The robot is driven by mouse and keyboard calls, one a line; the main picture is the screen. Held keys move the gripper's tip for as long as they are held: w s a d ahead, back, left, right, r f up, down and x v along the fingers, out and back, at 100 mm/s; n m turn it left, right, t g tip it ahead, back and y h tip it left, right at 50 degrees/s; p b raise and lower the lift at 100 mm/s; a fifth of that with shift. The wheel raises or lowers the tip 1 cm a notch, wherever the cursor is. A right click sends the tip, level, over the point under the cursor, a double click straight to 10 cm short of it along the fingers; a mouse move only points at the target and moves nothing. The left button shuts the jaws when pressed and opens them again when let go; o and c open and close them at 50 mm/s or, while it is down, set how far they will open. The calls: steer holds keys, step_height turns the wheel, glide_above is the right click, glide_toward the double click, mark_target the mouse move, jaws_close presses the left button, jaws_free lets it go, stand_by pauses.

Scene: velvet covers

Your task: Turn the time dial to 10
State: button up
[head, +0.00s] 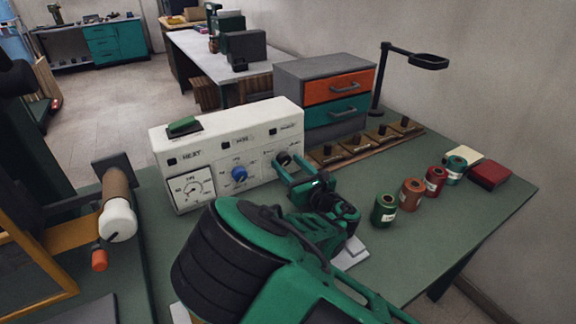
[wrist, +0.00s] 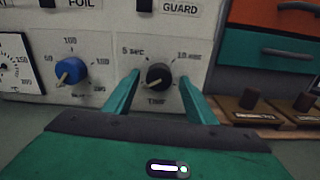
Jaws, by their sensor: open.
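The time dial (wrist: 159,76) is a black knob on the white machine's front panel, above a label that seems to read TIME. Its pale pointer mark faces down and left. "5 sec" is printed up and left of it, and a label starting with "10" up and right. My gripper (wrist: 159,80) is open, its two green fingers on either side of the dial, with gaps seen between fingers and knob. In the head view, my gripper (head: 290,165) reaches the right part of the panel, where the dial (head: 283,158) is partly hidden by the fingers.
A blue knob (wrist: 70,71) and a gauge (wrist: 15,65) are left of the dial. A drawer unit (head: 325,75) and a row of wooden blocks with black knobs (head: 365,143) stand to the right. Several spools (head: 411,194) stand on the green table (head: 470,215).

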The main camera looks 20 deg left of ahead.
steer(key=shift+a, duration=0.15)
steer(key=shift+w, duration=0.1)
steer(key=c, duration=1)
steer(key=shift+c, duration=0.2)
